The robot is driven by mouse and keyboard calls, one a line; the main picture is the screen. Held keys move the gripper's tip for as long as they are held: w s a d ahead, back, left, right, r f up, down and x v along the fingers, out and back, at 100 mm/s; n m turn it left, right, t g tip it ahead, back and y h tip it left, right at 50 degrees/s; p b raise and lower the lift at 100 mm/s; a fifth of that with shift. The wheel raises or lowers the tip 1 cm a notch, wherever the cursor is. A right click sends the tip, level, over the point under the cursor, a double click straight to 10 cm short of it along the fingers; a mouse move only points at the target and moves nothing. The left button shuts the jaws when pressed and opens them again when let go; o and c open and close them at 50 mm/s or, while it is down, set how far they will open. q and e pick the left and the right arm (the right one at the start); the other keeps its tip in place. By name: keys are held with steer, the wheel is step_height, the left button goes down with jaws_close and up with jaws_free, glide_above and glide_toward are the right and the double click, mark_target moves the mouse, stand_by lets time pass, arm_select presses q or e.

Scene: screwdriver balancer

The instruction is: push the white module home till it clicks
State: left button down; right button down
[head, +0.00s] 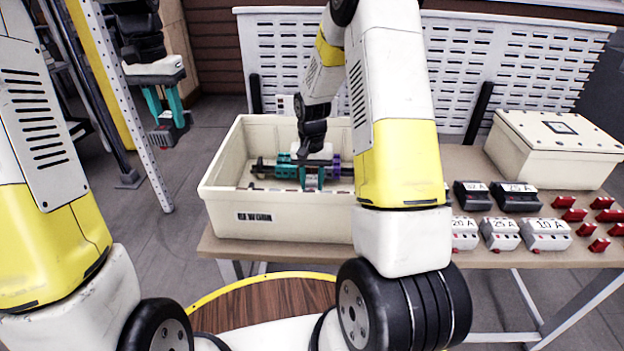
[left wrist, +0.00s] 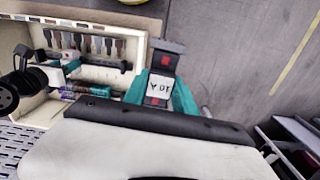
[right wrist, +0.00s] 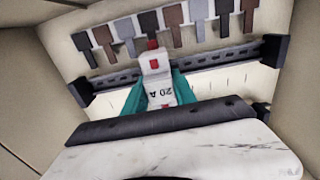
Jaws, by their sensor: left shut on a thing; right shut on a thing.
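The white module (right wrist: 158,68), labelled 20 A with a red part on it, is held in my right gripper (right wrist: 158,92), whose teal fingers are shut on its sides. Its far end overlaps the dark rail (right wrist: 215,58) inside the cream box (head: 290,225); whether it is seated cannot be told. In the head view my right gripper (head: 311,178) is down inside the box, and its module is mostly hidden. My left gripper (head: 168,112) is shut on a dark grey module (head: 163,138), held in the air left of the box; its white label shows in the left wrist view (left wrist: 159,86).
Several coloured wires or tabs (right wrist: 172,32) line up beyond the rail. On the table (head: 465,160) to the right stand white modules (head: 500,236), dark modules (head: 515,198), red pieces (head: 574,215) and a lidded box (head: 555,150). The box walls stand close around my right gripper.

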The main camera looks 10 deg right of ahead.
steer(key=shift+f, duration=0.8)
stand_by(1.7)
steer(key=c, duration=0.9)
jaws_free()
step_height(320, 180, up, 12)
steer(key=shift+r, duration=0.1)
steer(key=shift+s+r, duration=0.1)
steer(key=shift+r, duration=5.8)
